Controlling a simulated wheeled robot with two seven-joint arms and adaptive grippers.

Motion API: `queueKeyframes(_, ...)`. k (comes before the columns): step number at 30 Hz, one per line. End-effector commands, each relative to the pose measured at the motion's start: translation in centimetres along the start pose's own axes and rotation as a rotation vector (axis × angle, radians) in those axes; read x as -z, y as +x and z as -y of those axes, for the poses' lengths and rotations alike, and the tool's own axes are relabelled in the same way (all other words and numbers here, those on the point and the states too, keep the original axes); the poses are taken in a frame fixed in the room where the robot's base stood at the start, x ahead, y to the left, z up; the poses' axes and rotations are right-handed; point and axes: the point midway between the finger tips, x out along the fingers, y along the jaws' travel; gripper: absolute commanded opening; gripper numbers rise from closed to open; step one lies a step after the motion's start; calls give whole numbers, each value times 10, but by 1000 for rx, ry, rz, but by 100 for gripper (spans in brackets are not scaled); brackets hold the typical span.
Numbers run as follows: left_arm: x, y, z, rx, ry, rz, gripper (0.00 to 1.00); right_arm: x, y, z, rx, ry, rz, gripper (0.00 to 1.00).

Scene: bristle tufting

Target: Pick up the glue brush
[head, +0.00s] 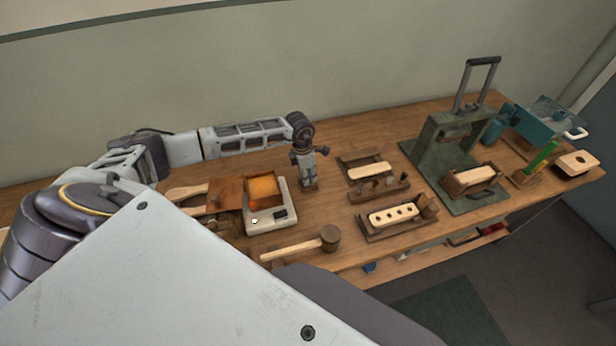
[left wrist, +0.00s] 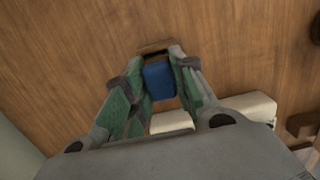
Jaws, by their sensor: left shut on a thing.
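My left gripper (head: 309,182) points down over the middle of the wooden bench, just right of the glue warmer. In the left wrist view its green-padded fingers (left wrist: 159,75) are closed on both sides of a blue block-like piece, which I take to be the glue brush (left wrist: 158,82). A small brown part (left wrist: 157,47) shows just past the fingertips; I cannot tell if it belongs to the brush or stands on the bench. The brush's lower end is hidden. In the head view the brush cannot be made out clearly. My right gripper is not in view.
The glue warmer (head: 266,222), with an orange-filled tray, stands left of the gripper. A mallet (head: 328,238) lies in front. Wooden holders with a drilled block (head: 395,215) and a plain block (head: 369,171) stand right. A green press (head: 448,150) stands farther right.

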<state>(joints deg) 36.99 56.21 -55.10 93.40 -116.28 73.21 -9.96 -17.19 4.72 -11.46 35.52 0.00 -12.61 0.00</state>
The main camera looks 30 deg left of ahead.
Motion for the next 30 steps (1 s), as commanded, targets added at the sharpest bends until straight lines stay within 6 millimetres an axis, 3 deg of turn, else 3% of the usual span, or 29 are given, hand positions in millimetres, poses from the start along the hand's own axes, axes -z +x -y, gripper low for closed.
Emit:
queueKeyframes(18, -10, -78, 0, -2, 1, 2, 4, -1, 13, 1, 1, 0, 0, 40)
queueKeyframes(30, -11, -94, 0, -1, 0, 0, 4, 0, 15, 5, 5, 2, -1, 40)
